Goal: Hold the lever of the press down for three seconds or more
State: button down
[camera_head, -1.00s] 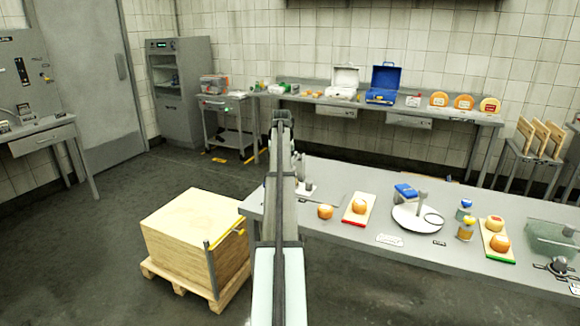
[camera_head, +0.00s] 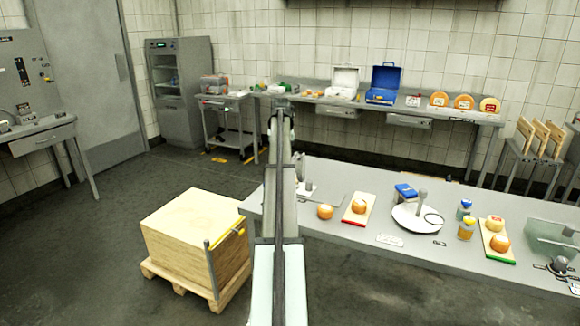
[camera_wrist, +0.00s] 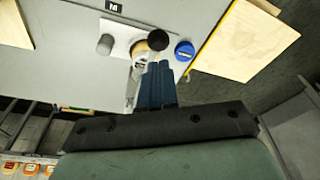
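In the wrist view, the press shows as a pale base plate (camera_wrist: 122,32) on a grey surface, with a grey knob (camera_wrist: 105,44) and a tan round part (camera_wrist: 141,50). Its lever seems to be the pale rod ending in a black ball (camera_wrist: 158,43). My gripper (camera_wrist: 158,66) has its two blue fingers side by side with no clear gap, and nothing shows between them. The fingertips are just below the ball in the picture, beside or over the rod; I cannot tell whether they touch. In the head view, my arm hides most of this spot.
A blue round cap (camera_wrist: 184,50) lies close right of the fingertips, next to a wooden board (camera_wrist: 240,42). In the head view, the front table (camera_head: 345,247) also bears cheeses on boards and a round white stand (camera_head: 417,217). A crate (camera_head: 190,235) stands left.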

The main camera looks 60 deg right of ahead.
jog(key=shift+d+v, duration=0.1)
jog(key=shift+v, duration=0.6)
jog(key=shift+d+v, duration=0.15)
jog(key=shift+v, duration=0.5)
jog(key=shift+w+r, duration=0.15)
